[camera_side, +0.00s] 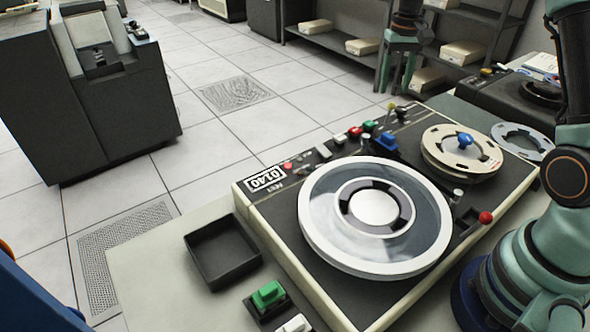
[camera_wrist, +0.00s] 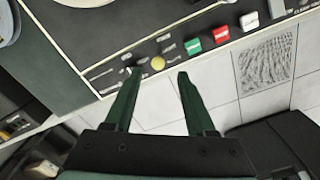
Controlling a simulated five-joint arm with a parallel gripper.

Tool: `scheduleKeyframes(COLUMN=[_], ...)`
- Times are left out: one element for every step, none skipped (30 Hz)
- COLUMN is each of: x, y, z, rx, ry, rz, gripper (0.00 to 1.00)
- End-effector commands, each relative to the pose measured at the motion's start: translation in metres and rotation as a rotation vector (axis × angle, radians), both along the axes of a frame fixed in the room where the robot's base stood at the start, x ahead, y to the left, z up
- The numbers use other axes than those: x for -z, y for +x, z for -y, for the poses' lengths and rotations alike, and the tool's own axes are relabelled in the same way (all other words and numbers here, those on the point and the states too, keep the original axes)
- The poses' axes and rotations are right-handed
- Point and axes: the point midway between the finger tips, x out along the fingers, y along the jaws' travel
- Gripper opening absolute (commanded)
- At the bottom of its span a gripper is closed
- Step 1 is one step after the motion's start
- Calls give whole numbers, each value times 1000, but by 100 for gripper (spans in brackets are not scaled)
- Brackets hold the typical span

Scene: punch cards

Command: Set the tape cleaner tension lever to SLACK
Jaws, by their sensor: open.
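The tape cleaner (camera_side: 290,225) is a black deck with a cream edge, and it also shows in the wrist view (camera_wrist: 90,50). A small yellow knob (camera_side: 392,105) tops a thin stalk at its far edge. In the wrist view the yellow knob (camera_wrist: 158,63) lies just beyond and between my fingertips, with a small silver toggle (camera_wrist: 127,72) to its left. A red ball knob (camera_side: 486,217) sits at the deck's right side. I cannot read which control is the tension lever, nor any SLACK mark. My gripper (camera_side: 395,88) is open and empty; its fingers (camera_wrist: 159,76) point at the far edge.
A large clear reel (camera_side: 322,228) and a cream reel (camera_side: 445,163) with a blue knob sit on the deck. Green, red and white buttons (camera_wrist: 218,35) line the edge. A black tray (camera_side: 218,268) stands at left. Tiled floor lies beyond the edge.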

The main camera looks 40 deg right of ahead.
Motion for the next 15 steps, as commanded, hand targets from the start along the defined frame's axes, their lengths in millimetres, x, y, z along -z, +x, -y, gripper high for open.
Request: scheduleKeyframes(x=[12, 17, 25, 30, 35, 41, 45, 49, 54, 56, 59, 62, 64, 65, 67], y=[-1, -1, -2, -1, -1, -2, -2, -2, -1, -2, -2, -2, -2, -2, -2], z=[0, 0, 1, 1, 1, 1, 2, 2, 2, 2, 2, 3, 3, 3, 3], rx=[0, 0, 1, 1, 1, 1, 1, 1, 1, 1, 1, 0, 0, 0, 0], ry=[1, 2, 1, 1, 1, 2, 2, 2, 1, 1, 1, 1, 0, 0, 0], rz=[-4, -5, -4, -4, -4, -3, -3, -3, -1, -1, -1, -1, 0, 0, 0], gripper=[56, 56, 56, 56, 56, 56, 56, 56, 56, 56, 56, 56, 56, 56, 56])
